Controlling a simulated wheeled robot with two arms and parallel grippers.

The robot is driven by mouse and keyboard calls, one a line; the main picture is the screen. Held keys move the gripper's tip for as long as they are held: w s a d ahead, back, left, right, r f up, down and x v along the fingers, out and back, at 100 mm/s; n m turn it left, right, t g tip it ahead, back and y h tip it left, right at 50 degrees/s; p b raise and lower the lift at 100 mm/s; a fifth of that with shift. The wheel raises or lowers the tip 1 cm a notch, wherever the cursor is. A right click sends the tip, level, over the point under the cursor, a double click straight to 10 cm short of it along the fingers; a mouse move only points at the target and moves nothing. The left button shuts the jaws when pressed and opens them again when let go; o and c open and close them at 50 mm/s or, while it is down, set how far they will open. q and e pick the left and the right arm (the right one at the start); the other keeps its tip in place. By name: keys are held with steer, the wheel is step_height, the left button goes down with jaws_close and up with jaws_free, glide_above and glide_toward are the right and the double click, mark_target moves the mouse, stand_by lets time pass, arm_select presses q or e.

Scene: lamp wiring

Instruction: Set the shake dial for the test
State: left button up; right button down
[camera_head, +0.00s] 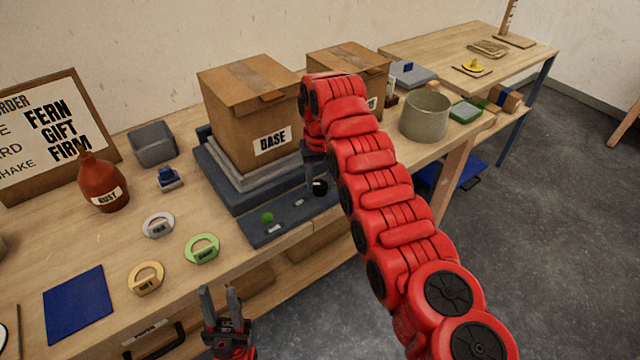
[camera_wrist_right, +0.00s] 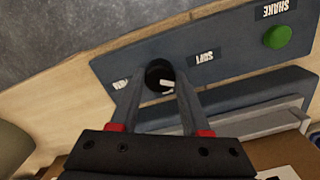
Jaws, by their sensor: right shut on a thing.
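The shake dial is a small black knob (camera_head: 320,188) at the right of the dark blue-grey panel of the shaker (camera_head: 262,232). In the right wrist view the dial (camera_wrist_right: 158,73) sits between the fingertips of my right gripper (camera_wrist_right: 164,78), which is shut on it. A white pointer mark shows on the dial; its exact setting is hard to read. A label reading SOFT (camera_wrist_right: 201,58) is on one side, and a partly hidden label (camera_wrist_right: 121,84) is on the other. A green button (camera_wrist_right: 277,37) stands beside the SHAKE label. My left gripper (camera_head: 220,295) is open and empty at the table's front.
A round pot (camera_head: 425,116) stands right of my right arm.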

mark_target(319, 184)
steer(key=shift+n, duration=0.3)
steer(key=shift+c, duration=1.8)
jaws_free()
steer(key=shift+r, duration=0.15)
steer(key=shift+r, duration=0.25)
step_height(319, 184, up, 2)
steer(key=shift+r+b, duration=0.1)
steer(key=shift+b, duration=0.2)
step_height(319, 184, up, 5)
steer(key=p, duration=0.3)
step_height(319, 184, up, 10)
steer(key=p, duration=1)
steer(key=shift+f, duration=0.25)
